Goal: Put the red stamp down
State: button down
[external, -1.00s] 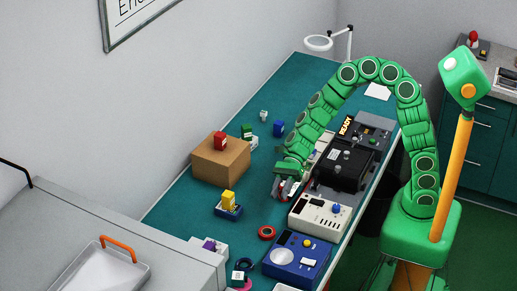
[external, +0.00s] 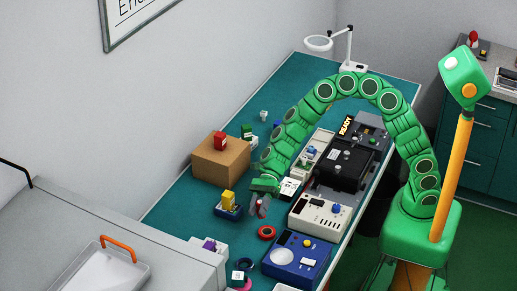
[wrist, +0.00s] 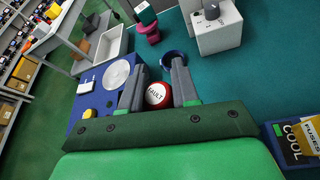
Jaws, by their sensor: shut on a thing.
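The red stamp (wrist: 158,95) has a round red body and a white top marked FAULT. In the wrist view it sits between the two grey fingers of my gripper (wrist: 158,88), which is shut on it. In the external view my gripper (external: 262,207) points down over the teal bench, left of the cream device. Only a little red shows between its fingers there. I cannot tell whether the stamp touches the bench.
A red tape ring (external: 267,233) lies just in front of my gripper. The cream device (external: 320,213) and blue scale (external: 297,260) stand on the right.

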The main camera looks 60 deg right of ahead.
jog(key=shift+w+a+f, duration=0.6)
jog(key=shift+w+f, duration=0.25)
jog(key=shift+f, duration=0.25)
jog(key=shift+w+a+f, duration=0.65)
jog(key=shift+w+f, duration=0.15)
jog(key=shift+f, duration=0.3)
jog(key=shift+w+a+f, duration=0.6)
jog(key=shift+w+f, duration=0.25)
jog(key=shift+f, duration=1.75)
jog(key=c, duration=0.8)
grip_release()
jog(key=shift+f, duration=0.1)
jog(key=shift+c, duration=0.2)
jog(key=shift+w+d+r, duration=0.1)
jog(key=shift+d+r, duration=0.25)
jog(key=shift+d, duration=0.25)
jog(key=v, duration=1)
jog(key=shift+d+r, duration=0.1)
jog(key=shift+d, duration=0.3)
jog(key=shift+r, duration=0.1)
